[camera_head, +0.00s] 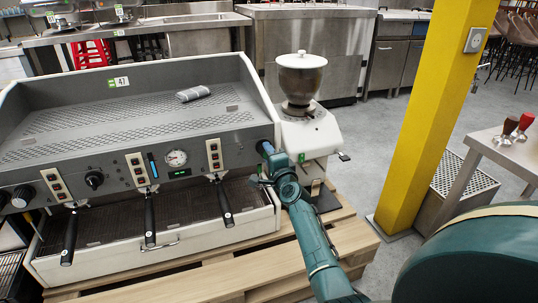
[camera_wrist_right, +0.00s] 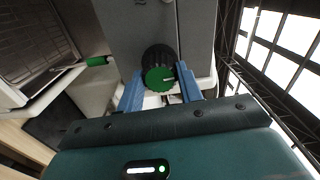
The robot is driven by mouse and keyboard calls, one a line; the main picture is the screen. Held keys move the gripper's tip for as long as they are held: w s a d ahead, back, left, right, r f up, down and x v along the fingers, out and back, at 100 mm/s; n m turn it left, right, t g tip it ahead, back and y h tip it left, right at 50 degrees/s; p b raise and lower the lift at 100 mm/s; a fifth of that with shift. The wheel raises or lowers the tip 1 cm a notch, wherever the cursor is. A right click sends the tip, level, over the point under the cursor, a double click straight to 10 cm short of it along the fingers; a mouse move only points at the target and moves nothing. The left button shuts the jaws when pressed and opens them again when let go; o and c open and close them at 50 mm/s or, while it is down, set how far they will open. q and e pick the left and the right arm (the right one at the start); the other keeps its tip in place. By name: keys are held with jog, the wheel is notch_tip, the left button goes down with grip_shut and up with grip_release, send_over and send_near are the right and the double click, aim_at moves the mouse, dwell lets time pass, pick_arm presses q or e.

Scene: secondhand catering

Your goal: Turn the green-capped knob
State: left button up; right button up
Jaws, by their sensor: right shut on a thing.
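The green-capped knob (camera_wrist_right: 160,79) shows in the right wrist view as a black ridged knob with a green face and a pale pointer mark. It sits on the grey front panel of the espresso machine (camera_head: 120,160), at the panel's right end. My right gripper (camera_wrist_right: 160,86) is shut on it, with one blue finger on each side. In the head view my right gripper (camera_head: 265,149) reaches the panel's right end and hides the knob. My left gripper is not in view.
A white grinder with a dark hopper (camera_head: 301,78) stands close beside my right arm. Black knobs (camera_head: 94,180) and black portafilter handles (camera_head: 150,222) are along the machine's front. A yellow post (camera_head: 428,110) stands to the right. A wooden pallet (camera_head: 225,278) lies underneath.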

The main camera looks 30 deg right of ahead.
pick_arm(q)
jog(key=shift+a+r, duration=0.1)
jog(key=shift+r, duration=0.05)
pick_arm(e)
jog(key=shift+r+m, duration=0.1)
jog(key=shift+m, duration=0.5)
jog(key=o, duration=1)
pick_arm(q)
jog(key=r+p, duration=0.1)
jog(key=p, duration=0.1)
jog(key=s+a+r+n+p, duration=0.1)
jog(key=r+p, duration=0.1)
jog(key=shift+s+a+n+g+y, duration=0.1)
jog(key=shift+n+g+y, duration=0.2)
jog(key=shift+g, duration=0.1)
pick_arm(e)
jog(key=v, duration=1.3)
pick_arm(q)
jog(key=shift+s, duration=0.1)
pick_arm(e)
jog(key=shift+a, duration=0.1)
